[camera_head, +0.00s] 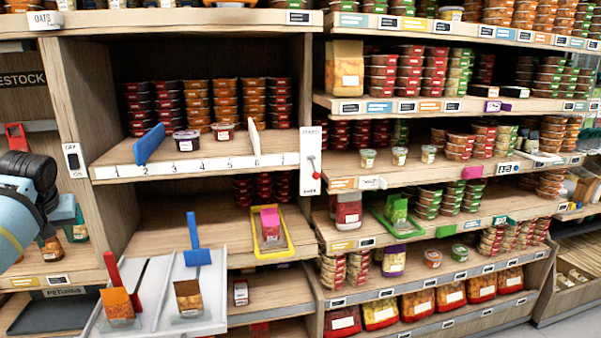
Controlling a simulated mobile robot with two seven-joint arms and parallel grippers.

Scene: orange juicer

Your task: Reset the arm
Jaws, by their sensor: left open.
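My left arm, dark with a pale blue part, comes in at the left edge, with the left gripper (38,190) in front of the shelf's left side panel. The gripper is open. Its fingers are small and partly lost against the dark wrist, and I see nothing held in it. My right gripper is out of view.
A numbered shelf (205,165) holds two small tubs and a blue divider (149,144). Below, a white sloped rack (150,285) carries two orange packs, a red handle (111,268) and a blue handle (195,240). Stocked shelves fill the right. A yellow tray (285,250) holds a pink-topped pack.

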